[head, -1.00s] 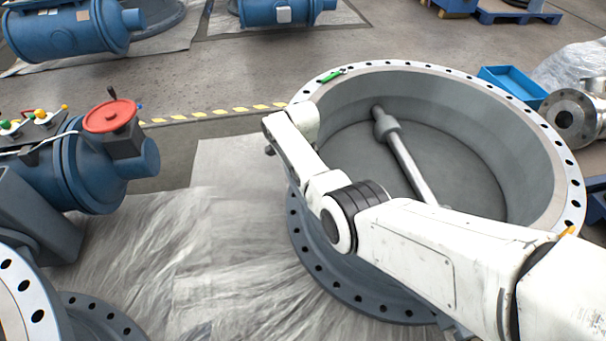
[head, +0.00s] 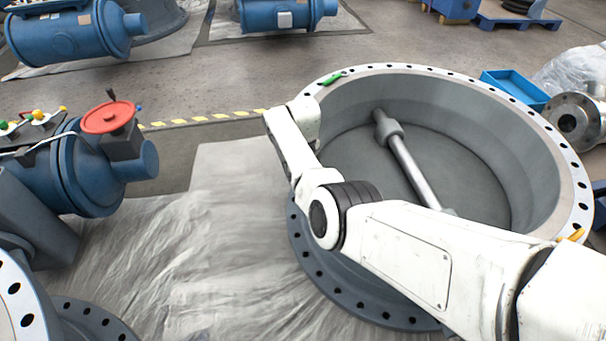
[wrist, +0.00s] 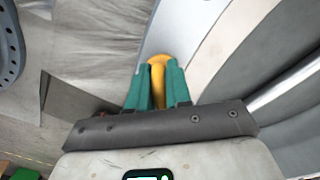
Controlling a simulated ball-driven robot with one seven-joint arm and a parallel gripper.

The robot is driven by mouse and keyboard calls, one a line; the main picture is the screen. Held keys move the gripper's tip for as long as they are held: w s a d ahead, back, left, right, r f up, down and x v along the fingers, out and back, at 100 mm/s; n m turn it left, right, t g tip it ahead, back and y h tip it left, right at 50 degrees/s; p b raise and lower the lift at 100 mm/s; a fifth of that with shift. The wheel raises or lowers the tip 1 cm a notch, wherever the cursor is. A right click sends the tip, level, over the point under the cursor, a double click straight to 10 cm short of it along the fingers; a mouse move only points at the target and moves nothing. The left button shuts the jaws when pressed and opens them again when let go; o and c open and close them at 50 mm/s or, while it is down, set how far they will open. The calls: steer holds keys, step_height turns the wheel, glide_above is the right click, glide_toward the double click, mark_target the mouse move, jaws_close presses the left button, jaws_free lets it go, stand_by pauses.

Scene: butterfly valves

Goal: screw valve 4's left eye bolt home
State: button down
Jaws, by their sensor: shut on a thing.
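Valve 4 appears to be the large open grey ring body (head: 540,150) under my arm, with a pale drilled rim. In the wrist view, a yellow-orange eye bolt (wrist: 157,72) stands between the teal fingers of my gripper (wrist: 158,82), which are shut on it. Its rounded top shows beyond the fingertips, over the pale rim (wrist: 172,35). Its shank and thread are hidden, so I cannot tell how deep it sits. In the head view my gripper and this bolt are hidden behind my arm. Another orange eye bolt (head: 576,235) shows at the rim's right side.
A small green object (head: 334,78) lies on the rim's far left. A shaft (head: 408,165) crosses the inside of the body. A blue valve with a red handwheel (head: 108,117) stands at left. A blue tray (head: 515,88) is behind. Sheeted floor (head: 215,235) lies clear to the left.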

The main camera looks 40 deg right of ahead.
steer(key=m, duration=0.1)
steer(key=m+b, duration=0.1)
steer(key=m, duration=0.3)
steer(key=shift+d, duration=0.3)
steer(key=shift+m, duration=0.3)
steer(key=c, duration=1.1)
jaws_free()
step_height(320, 180, up, 11)
steer(key=shift+f+p, duration=0.1)
steer(key=shift+p, duration=1.05)
